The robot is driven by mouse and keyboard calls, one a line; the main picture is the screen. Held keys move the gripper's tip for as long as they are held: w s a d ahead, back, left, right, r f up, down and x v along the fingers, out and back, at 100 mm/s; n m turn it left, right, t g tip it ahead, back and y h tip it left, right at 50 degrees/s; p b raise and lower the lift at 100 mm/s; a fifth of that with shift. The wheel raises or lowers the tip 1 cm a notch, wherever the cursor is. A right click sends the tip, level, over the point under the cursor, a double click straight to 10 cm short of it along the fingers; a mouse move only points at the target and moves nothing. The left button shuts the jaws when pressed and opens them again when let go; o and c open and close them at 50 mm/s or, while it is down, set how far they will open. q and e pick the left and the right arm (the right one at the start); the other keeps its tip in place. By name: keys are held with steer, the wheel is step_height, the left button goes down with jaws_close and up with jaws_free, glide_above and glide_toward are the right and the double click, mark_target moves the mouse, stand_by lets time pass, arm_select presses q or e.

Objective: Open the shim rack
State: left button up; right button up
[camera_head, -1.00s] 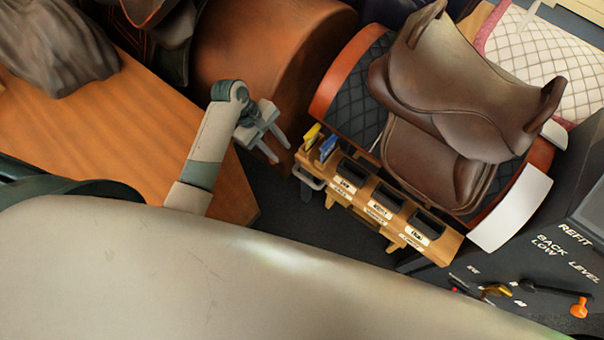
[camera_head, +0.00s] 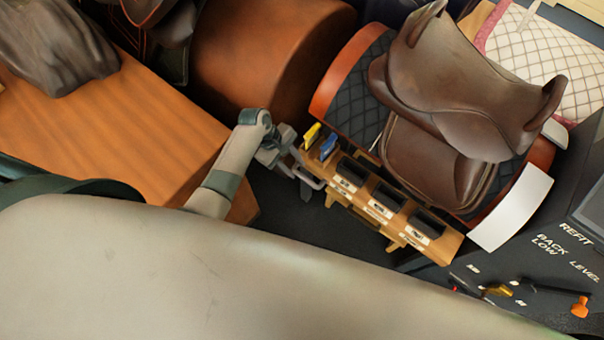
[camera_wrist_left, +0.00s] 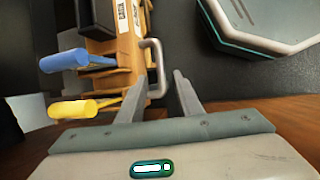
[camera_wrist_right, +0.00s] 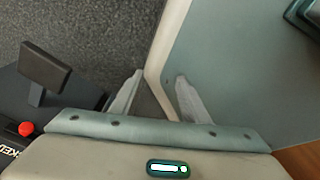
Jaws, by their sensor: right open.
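The shim rack (camera_head: 385,205) is a long wooden box with dark compartments and small labels, standing below the saddle. A grey metal handle (camera_head: 313,182) sticks out from its left end; it shows between my fingers in the left wrist view (camera_wrist_left: 154,68). My left gripper (camera_head: 300,168) is at that handle with its fingers apart on either side of it. I cannot tell whether a finger touches it.
A yellow-handled tool (camera_head: 312,134) and a blue-handled tool (camera_head: 328,146) stand at the rack's left end. A brown saddle (camera_head: 460,95) sits behind the rack. A wooden bench (camera_head: 130,130) is at left, a dark control panel (camera_head: 545,260) at right.

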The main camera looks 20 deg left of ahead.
mark_target(305, 178)
arm_select(q)
steer(key=x, duration=0.4)
steer(key=shift+d+f, duration=0.1)
steer(key=shift+f, duration=0.15)
steer(key=shift+b+x, duration=0.3)
steer(key=shift+x, duration=0.65)
arm_select(e)
steer(key=w, duration=0.1)
steer(key=w+a+t, duration=0.1)
steer(key=w, duration=0.1)
steer(key=shift+w+a+r, duration=0.1)
steer(key=shift+s, duration=0.2)
arm_select(q)
jaws_close()
arm_select(e)
steer(key=shift+s, duration=0.15)
